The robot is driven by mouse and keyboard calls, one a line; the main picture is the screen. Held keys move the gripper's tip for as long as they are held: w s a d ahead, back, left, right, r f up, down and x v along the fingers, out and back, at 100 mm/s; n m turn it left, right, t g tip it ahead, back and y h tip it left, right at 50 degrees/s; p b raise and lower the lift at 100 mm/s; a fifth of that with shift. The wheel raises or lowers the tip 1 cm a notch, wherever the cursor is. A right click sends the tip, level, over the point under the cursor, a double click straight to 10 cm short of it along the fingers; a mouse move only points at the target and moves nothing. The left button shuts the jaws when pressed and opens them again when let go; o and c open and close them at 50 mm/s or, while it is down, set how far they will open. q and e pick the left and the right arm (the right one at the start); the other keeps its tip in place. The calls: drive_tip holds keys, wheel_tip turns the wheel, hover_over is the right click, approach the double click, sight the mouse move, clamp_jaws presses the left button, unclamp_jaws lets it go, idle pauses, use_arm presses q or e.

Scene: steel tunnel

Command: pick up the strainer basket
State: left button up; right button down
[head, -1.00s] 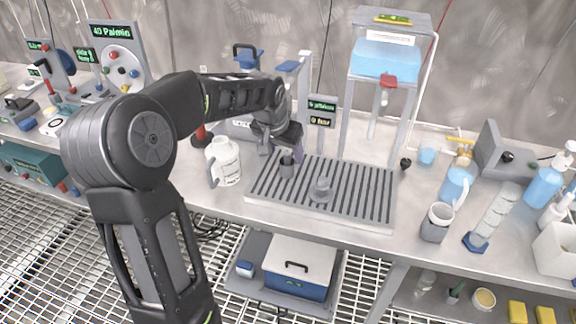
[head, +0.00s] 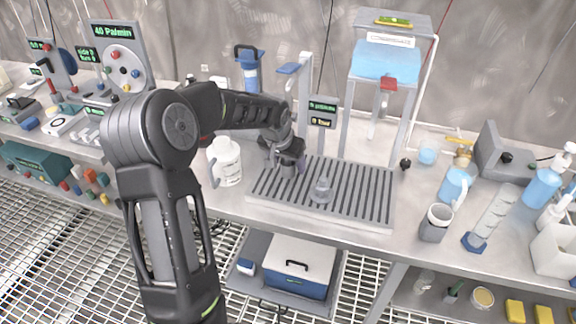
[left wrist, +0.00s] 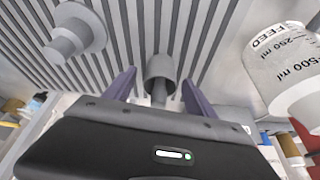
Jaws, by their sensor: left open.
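A small grey cylindrical cup (left wrist: 161,68), which looks like the strainer basket, stands on the slatted grey drain rack. In the head view its lower part (head: 288,171) shows just under my left gripper (head: 287,160). In the left wrist view the open gripper (left wrist: 158,88) has one purple finger on each side of the cup, with gaps visible, so it is not gripped. A second grey part, a round flanged piece with a knob (head: 322,189), sits to the right on the rack; it also shows in the left wrist view (left wrist: 76,32). My right gripper is out of view.
The drain rack (head: 374,210) lies on the steel bench. A white marked jug (head: 226,162) stands close to its left. A post with a blue top (head: 289,69) and a small display (head: 322,113) stand behind. A blue tank stand (head: 385,62) rises at the back right.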

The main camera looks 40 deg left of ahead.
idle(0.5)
use_arm(q)
clamp_jaws()
idle(0.5)
drive_tip(key=shift+r, duration=0.15)
drive_tip(key=shift+r+b, duration=0.3)
drive_tip(key=shift+r, duration=0.6)
drive_tip(key=shift+b+v, duration=0.3)
drive_tip(key=shift+v, duration=0.5)
drive_tip(key=s+d+b, duration=0.3)
drive_tip(key=s+d, duration=0.1)
drive_tip(key=s, duration=1.3)
drive_tip(key=shift+r+p, duration=1.55)
drive_tip(key=shift+r, duration=0.75)
